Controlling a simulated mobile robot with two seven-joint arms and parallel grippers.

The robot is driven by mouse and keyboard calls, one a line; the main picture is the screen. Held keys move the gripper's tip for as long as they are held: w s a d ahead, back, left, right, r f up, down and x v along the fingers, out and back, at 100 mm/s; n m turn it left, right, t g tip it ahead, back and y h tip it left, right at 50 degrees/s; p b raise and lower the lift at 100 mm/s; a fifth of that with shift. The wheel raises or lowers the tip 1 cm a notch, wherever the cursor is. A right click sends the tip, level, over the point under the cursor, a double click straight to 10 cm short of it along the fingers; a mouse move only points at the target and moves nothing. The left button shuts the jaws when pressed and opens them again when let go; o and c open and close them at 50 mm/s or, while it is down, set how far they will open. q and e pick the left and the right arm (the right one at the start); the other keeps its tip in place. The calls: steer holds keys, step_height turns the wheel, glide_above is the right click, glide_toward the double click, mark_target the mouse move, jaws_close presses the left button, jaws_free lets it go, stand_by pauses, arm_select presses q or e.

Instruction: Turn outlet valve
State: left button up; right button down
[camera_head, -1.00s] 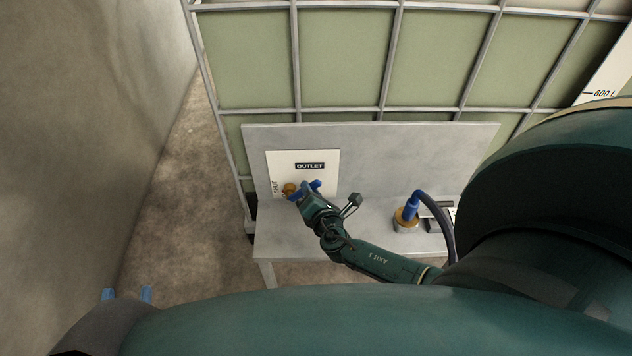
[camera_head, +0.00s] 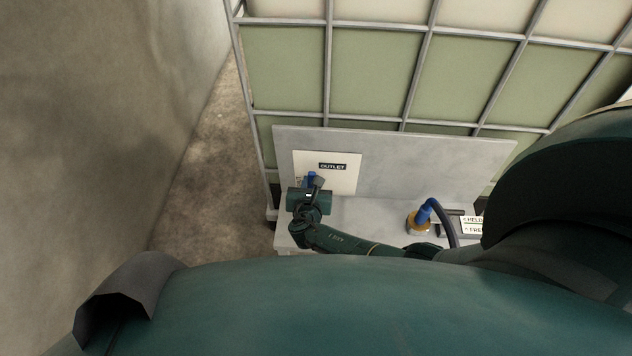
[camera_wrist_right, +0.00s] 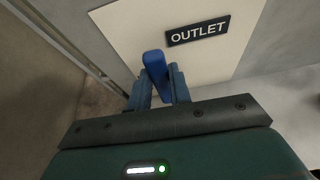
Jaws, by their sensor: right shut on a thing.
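The outlet valve's blue handle (camera_wrist_right: 153,62) stands in front of a cream plate (camera_head: 345,172) with an OUTLET label (camera_head: 332,167). My right gripper (camera_wrist_right: 160,82) is shut on the handle, with one finger on each side and the handle's blue end showing beyond them. In the head view, only a small blue patch shows at the right gripper (camera_head: 312,180); its wrist hides most of the valve and the plate's lower left part. My left gripper is out of view.
A grey panel (camera_head: 430,165) backs the plate, with a caged green tank (camera_head: 372,72) behind. On the ledge to the right stand a brass fitting with a blue hose connector (camera_head: 423,215) and a dark hose. A wall (camera_head: 90,110) rises on the left.

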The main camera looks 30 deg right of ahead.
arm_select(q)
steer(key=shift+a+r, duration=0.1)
arm_select(e)
steer(key=shift+w+a+r, duration=0.15)
steer(key=shift+w, duration=0.1)
steer(key=c, duration=1.3)
jaws_free()
steer(key=shift+s, duration=0.1)
